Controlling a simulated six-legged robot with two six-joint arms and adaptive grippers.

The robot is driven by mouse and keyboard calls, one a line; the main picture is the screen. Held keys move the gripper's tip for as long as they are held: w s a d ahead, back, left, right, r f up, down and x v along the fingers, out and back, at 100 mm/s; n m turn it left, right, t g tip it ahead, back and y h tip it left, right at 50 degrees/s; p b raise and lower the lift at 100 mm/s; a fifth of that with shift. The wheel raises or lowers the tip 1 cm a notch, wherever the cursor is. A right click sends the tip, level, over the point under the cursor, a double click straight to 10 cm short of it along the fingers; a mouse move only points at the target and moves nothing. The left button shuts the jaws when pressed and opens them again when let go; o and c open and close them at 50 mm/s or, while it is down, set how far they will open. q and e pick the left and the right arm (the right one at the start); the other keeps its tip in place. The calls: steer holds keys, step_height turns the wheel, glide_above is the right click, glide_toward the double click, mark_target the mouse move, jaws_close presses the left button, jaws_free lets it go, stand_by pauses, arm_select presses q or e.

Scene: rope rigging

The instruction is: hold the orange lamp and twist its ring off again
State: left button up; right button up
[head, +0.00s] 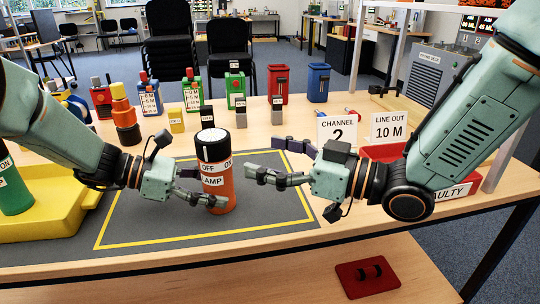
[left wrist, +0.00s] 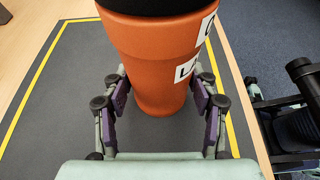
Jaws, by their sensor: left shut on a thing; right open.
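The orange lamp (head: 219,194) stands upright on the dark mat, with a dark ring (head: 212,150) at its top and white OFF, ON and LAMP labels on its side. My left gripper (head: 210,197) is shut on the lamp's lower body from the left. In the left wrist view, its two fingers sit on either side of the orange lamp (left wrist: 155,65). The dark ring (left wrist: 150,6) is only partly in that view. My right gripper (head: 285,163) is open and empty, to the right of the lamp and apart from it, its fingers pointing left.
The mat (head: 150,215) has a yellow border. A yellow tray (head: 60,205) stands at the left. A red FAULTY tray (head: 455,190) and CHANNEL and LINE OUT signs (head: 389,127) are at the right. Several small devices, including a green one (head: 235,88), stand behind. The front of the mat is clear.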

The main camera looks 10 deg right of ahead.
stand_by(0.3)
arm_select(q)
steer(key=o, duration=1.4)
steer(key=shift+c, duration=0.2)
steer(key=shift+p+v, duration=1.15)
steer(key=shift+v, duration=0.55)
steer(key=shift+p+v, duration=1.7)
steer(key=shift+v, duration=1.15)
steer(key=b+x, duration=0.2)
steer(key=x, duration=0.2)
steer(key=shift+d+f+b, duration=0.1)
steer(key=shift+f+b, duration=0.05)
steer(key=shift+b, duration=0.25)
steer(key=shift+d+f+b, duration=0.15)
steer(key=shift+d+b, duration=0.25)
steer(key=shift+d, duration=0.3)
